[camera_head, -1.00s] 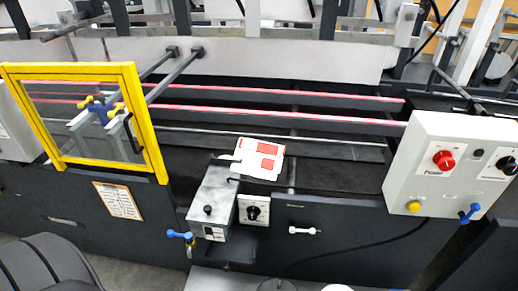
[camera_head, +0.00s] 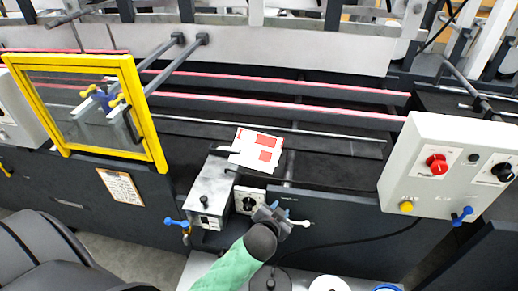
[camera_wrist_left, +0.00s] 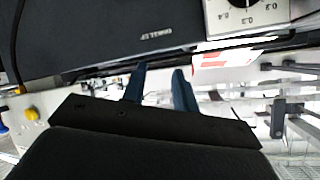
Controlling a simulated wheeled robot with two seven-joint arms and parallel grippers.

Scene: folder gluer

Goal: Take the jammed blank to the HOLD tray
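The blank (camera_head: 257,149) is a white card with red patches. It lies tilted over the machine's front edge, beside the grey metal box (camera_head: 213,187). It also shows in the left wrist view (camera_wrist_left: 225,66), partly cut off by a dark edge. My left gripper (camera_head: 274,210) is in front of the machine's dark front panel, below the blank and apart from it. In the left wrist view its two blue fingers (camera_wrist_left: 159,72) stand apart with nothing between them. My right gripper is not in view. I cannot make out a HOLD tray.
A yellow-framed guard (camera_head: 150,115) stands at the left. A control box (camera_head: 440,165) with a red knob stands at the right. A dial plate (camera_head: 246,198) and a small white-ended handle (camera_head: 305,223) are close to my left gripper. Red belts (camera_head: 300,104) run behind the blank.

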